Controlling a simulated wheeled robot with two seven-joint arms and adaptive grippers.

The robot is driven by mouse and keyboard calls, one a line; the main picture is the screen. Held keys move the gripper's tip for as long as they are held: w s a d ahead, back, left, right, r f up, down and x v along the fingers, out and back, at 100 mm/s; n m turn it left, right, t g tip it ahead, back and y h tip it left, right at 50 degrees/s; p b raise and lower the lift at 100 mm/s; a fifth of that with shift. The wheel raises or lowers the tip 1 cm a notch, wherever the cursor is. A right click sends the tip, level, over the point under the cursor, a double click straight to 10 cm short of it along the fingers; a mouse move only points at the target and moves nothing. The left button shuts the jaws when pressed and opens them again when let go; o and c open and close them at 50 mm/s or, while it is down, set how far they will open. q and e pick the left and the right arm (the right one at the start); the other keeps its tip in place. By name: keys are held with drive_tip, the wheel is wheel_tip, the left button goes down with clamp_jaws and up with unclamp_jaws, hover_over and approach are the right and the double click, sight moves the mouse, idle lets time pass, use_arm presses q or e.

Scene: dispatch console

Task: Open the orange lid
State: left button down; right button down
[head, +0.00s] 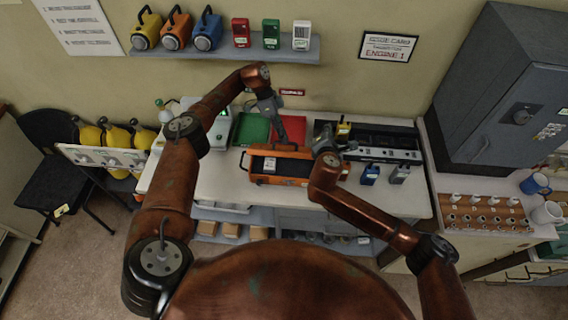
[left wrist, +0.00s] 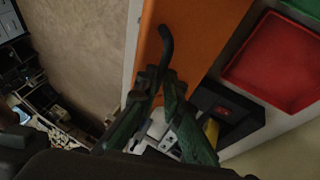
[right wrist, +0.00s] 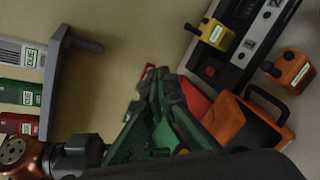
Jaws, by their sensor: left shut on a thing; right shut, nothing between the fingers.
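An orange case (head: 300,179) stands on the counter. It looks open from above, with a dark inside and a pale device at its left. An orange panel, seemingly the lid (left wrist: 182,22), fills the upper middle of the left wrist view and has a curved black handle (left wrist: 167,45). My right gripper (right wrist: 155,82) is shut and empty, above the case's right back side. The case also shows in the right wrist view (right wrist: 228,118).
Green (head: 252,128) and red (head: 291,128) trays lie behind the case. A shelf (head: 230,50) hangs above.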

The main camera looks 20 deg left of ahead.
use_arm(q)
drive_tip(key=shift+a, duration=0.1)
use_arm(e)
drive_tip(key=s+a+f+n, duration=0.3)
drive_tip(key=s+f, duration=0.1)
drive_tip(key=s, duration=0.3)
drive_tip(key=s+a+f+n+g, duration=0.1)
drive_tip(key=s+a+f+n, duration=0.25)
drive_tip(key=s, duration=0.35)
drive_tip(key=s+a+f+n, duration=0.3)
drive_tip(key=s+f+n, duration=0.15)
drive_tip(key=s, duration=0.25)
drive_tip(key=shift+m+y, duration=0.3)
drive_tip(key=x, duration=0.7)
drive_tip(key=r+x, duration=0.1)
drive_tip(key=x, duration=0.2)
drive_tip(key=shift+w+a+f, duration=0.1)
drive_tip(key=shift+w+a, duration=0.15)
drive_tip(key=shift+w, duration=0.2)
drive_tip(key=shift+w+a+r, duration=0.1)
drive_tip(key=shift+w+r, duration=0.45)
drive_tip(key=shift+r, duration=0.05)
